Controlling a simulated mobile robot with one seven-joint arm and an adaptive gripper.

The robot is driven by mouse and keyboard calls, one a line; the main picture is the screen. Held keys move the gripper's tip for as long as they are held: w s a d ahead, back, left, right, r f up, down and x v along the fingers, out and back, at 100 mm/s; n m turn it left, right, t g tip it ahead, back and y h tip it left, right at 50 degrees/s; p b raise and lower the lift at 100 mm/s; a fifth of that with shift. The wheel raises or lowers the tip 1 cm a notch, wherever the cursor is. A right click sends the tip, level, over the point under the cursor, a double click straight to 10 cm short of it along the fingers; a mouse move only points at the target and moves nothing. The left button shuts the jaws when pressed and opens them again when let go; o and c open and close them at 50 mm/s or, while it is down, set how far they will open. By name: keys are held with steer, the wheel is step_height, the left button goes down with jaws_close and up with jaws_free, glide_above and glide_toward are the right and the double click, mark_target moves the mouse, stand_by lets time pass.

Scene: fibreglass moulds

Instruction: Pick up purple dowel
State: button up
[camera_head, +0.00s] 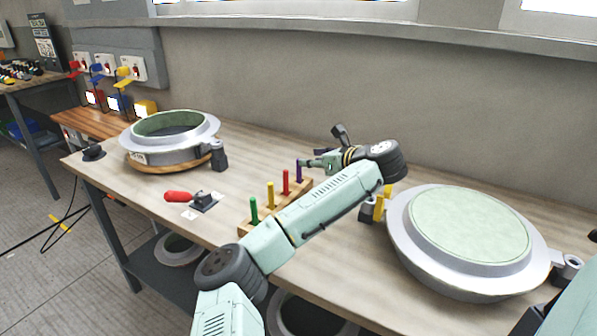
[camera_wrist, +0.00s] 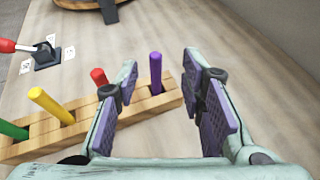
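The purple dowel (camera_head: 299,172) stands upright at the far right end of a wooden block (camera_head: 246,228). In the wrist view the purple dowel (camera_wrist: 156,72) shows in the gap between the fingers of my gripper (camera_wrist: 161,64), nearer the left finger. My gripper (camera_head: 311,162) is open and empty, pointing left at the dowel's upper part in the head view. I cannot tell whether the dowel is within reach of the pads or just beyond the tips.
Red (camera_head: 285,182), yellow (camera_head: 270,195) and green (camera_head: 254,210) dowels stand in the same block. The left finger partly hides the red one in the wrist view. A red-handled tool (camera_head: 180,197) and round moulds (camera_head: 170,135) (camera_head: 470,240) flank the block. The wall is close behind.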

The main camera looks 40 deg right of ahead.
mark_target(299, 174)
steer(key=x, duration=0.2)
steer(key=p+x, duration=0.1)
steer(key=x, duration=0.1)
steer(key=p+x, duration=0.1)
steer(key=shift+w+a+f, duration=0.15)
steer(key=shift+w+a, duration=0.2)
steer(key=shift+w, duration=0.05)
steer(key=shift+w+f, duration=0.2)
steer(key=shift+w, duration=0.1)
jaws_close()
